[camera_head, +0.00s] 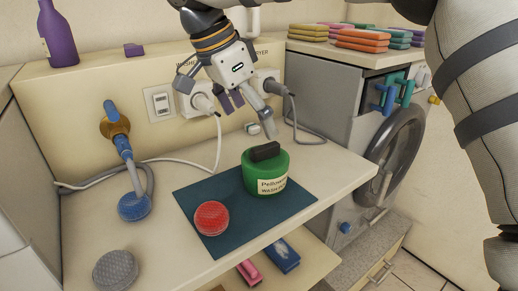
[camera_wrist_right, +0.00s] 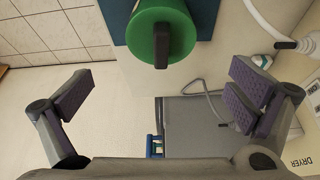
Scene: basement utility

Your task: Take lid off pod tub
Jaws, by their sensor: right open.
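The pod tub (camera_head: 265,182) is a green round tub with a pale printed label. It stands upright on a dark teal mat (camera_head: 215,246) on the counter. Its green lid (camera_head: 279,158) is on, with a black handle (camera_head: 264,151) across the top. In the right wrist view the lid (camera_wrist_right: 178,18) and its handle (camera_wrist_right: 161,46) show at the top middle. My right gripper (camera_head: 250,118) is above and behind the tub, its fingers spread and empty. It also shows in the right wrist view (camera_wrist_right: 160,96), apart from the handle. My left gripper is not in view.
A red round scrubber-like disc (camera_head: 211,218) lies on the mat left of the tub. A blue disc (camera_head: 134,207) and a grey disc (camera_head: 115,269) lie farther left. Plugs and cables (camera_head: 205,105) hang on the wall behind. A grey front-loading machine (camera_head: 355,110) stands right.

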